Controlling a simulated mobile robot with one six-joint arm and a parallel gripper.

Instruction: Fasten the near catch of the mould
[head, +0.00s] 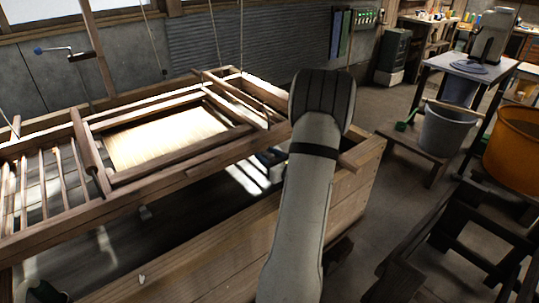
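The mould (180,172) is a wooden frame around a pale, brightly lit screen, at the left centre of the head view. It hangs on thin cords over a long wooden vat. Its upper frame looks to lie flat on it, but I cannot tell whether it sits tight. The near catch cannot be made out. My arm stands large in the foreground, right of the mould, and covers the area beyond its right end. A small dark and blue part shows at the arm's left edge, perhaps of my gripper; its fingers are not visible.
The wooden vat (345,196) runs beneath the mould, with slatted bars (40,185) at the left. To the right are a grey bucket (448,130) on a low bench, an orange tub (515,150) and a dark wooden stand (450,240). Some floor shows between vat and bench.

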